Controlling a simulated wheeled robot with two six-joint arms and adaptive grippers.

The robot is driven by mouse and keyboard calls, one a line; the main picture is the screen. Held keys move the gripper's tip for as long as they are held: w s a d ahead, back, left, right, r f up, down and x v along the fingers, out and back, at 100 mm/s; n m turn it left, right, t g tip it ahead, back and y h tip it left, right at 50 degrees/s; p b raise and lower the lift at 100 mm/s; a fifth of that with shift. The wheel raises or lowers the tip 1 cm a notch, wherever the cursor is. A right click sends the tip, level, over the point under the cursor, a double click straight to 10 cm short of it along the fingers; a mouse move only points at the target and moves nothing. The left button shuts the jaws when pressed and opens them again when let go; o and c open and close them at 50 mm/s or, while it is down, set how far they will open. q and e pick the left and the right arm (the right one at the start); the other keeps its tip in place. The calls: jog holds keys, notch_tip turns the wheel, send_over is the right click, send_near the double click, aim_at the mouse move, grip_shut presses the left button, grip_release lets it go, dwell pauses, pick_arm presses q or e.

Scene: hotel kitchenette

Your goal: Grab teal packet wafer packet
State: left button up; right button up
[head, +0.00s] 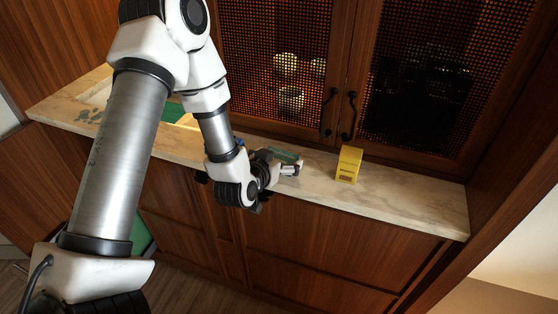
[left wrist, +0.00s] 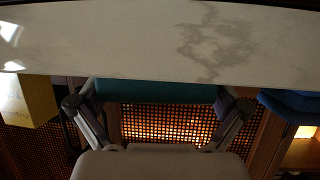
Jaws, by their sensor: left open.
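The teal packet (head: 287,155) lies on the pale marble counter, close to the cabinet doors. In the left wrist view the teal packet (left wrist: 155,90) shows as a wide teal band spanning most of the gap between the fingers. My left gripper (head: 288,169) reaches in low over the counter at the packet's front side. In the left wrist view the left gripper (left wrist: 160,108) is open, with one finger near each end of the packet. I cannot tell whether the fingers touch it. My right gripper is not in view.
A yellow box (head: 348,165) stands on the counter to the right of the packet; it also shows in the left wrist view (left wrist: 28,100). Mesh cabinet doors (head: 275,60) with dark handles rise behind. The counter's right end (head: 425,205) is clear. A blue object (left wrist: 293,101) shows at the wrist view's right.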

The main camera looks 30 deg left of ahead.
pick_arm(q)
jog(key=shift+s+d+r, duration=0.15)
jog(key=shift+s+r, duration=0.05)
jog(key=shift+s, duration=0.05)
jog(key=c, duration=0.8)
jog(key=shift+c, duration=0.3)
jog(key=shift+w, duration=0.1)
